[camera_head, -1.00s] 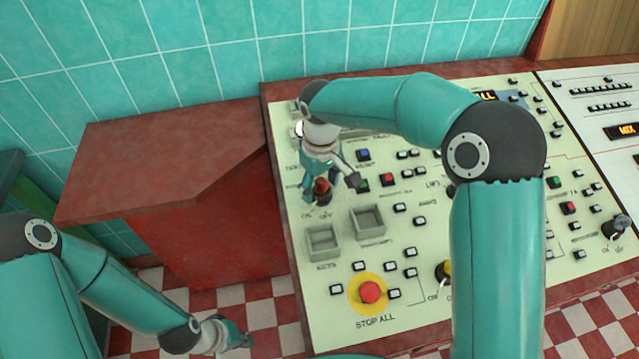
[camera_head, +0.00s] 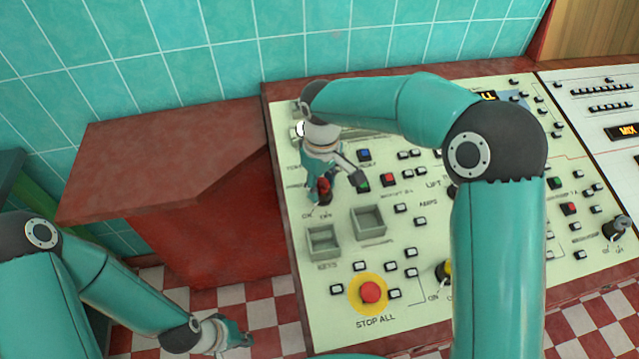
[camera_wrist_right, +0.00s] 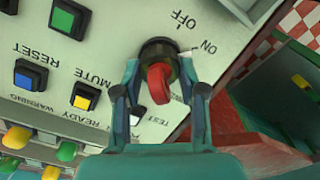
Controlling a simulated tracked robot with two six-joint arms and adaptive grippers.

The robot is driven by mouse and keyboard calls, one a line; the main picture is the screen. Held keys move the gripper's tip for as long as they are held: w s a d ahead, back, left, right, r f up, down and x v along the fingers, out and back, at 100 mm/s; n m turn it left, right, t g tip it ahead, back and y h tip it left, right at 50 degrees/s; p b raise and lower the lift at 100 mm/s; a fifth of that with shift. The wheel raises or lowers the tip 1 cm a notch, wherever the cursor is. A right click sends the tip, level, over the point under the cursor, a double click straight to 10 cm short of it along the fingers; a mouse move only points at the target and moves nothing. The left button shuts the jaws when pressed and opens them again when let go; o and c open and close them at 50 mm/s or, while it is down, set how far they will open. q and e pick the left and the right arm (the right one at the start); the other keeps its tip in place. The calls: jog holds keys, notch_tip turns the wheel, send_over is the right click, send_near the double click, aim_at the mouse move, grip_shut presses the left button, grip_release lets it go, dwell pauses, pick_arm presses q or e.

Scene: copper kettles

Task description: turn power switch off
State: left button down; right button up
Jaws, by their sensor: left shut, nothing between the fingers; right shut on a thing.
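The power switch is a red knob on a black round base (camera_head: 324,188) at the left of the cream control panel (camera_head: 400,262). It also shows in the right wrist view (camera_wrist_right: 160,84), with the OFF and ON labels beside it and a white mark on the ON side. My right gripper (camera_wrist_right: 159,72) comes down over the switch, with a finger on each side, shut on it. In the head view my right gripper (camera_head: 332,180) partly covers the switch. My left gripper (camera_head: 246,340) is shut and empty, low above the floor, away from the panel.
A red STOP ALL button (camera_head: 370,292) on a yellow disc sits nearer the panel's front. Two grey square trays (camera_head: 368,222) and several small buttons surround the switch. A red cabinet (camera_head: 190,150) stands left of the panel, against the tiled wall (camera_head: 230,65).

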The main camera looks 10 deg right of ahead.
jog(key=shift+n+p, duration=0.4)
jog(key=shift+n, duration=1.7)
jog(key=shift+n+p, duration=0.3)
jog(key=shift+n, duration=1.8)
jog(key=o, duration=1.1)
jog(key=shift+s, duration=0.1)
jog(key=shift+o, duration=0.2)
notch_tip(320, 180, up, 12)
jog(key=shift+f, duration=0.1)
